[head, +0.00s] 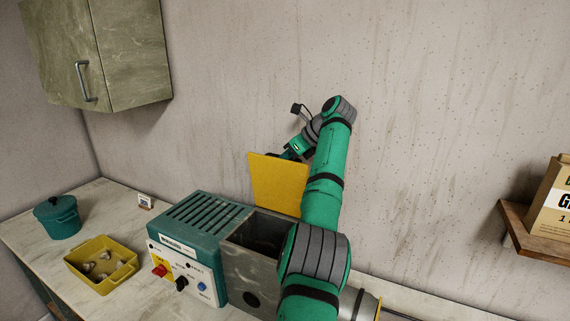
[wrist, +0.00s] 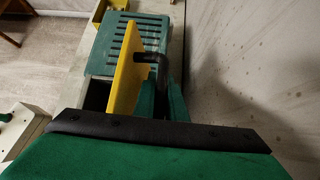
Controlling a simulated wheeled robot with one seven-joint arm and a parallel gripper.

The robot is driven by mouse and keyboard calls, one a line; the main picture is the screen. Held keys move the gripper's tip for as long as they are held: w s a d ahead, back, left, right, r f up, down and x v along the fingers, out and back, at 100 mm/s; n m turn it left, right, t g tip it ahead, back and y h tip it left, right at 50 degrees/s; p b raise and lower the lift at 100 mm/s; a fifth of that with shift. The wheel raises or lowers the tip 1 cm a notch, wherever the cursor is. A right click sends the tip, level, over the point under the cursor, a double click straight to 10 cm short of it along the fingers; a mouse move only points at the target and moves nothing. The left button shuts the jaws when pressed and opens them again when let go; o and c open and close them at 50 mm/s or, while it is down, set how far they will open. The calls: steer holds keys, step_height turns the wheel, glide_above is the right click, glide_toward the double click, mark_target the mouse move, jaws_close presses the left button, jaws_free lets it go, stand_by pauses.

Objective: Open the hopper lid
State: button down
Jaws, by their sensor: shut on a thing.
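The yellow hopper lid (head: 279,183) stands upright at the back of the grey hopper box (head: 236,262). The box's top is open and its dark inside shows, partly hidden by my arm. In the wrist view the lid (wrist: 128,78) is seen nearly edge-on, with a black handle (wrist: 149,57) on its face. My gripper (head: 291,153) is behind the lid's upper edge, and the lid hides part of it. In the wrist view my gripper (wrist: 166,84) is shut on the black handle.
The hopper joins a teal machine (head: 204,222) with a slatted top and front knobs. A yellow tray (head: 102,284) with small lumps and a teal lidded pot (head: 57,217) stand left on the counter. The wall is close behind my arm; a wooden shelf (head: 540,240) juts out at right.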

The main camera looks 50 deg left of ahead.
steer(key=shift+s+a, duration=0.1)
steer(key=shift+a, duration=0.1)
steer(key=c, duration=2.1)
jaws_free()
steer(key=shift+f, duration=0.1)
steer(key=shift+w+d, duration=0.2)
steer(key=shift+d, duration=0.05)
steer(key=v, duration=1.1)
steer(key=shift+f, duration=0.2)
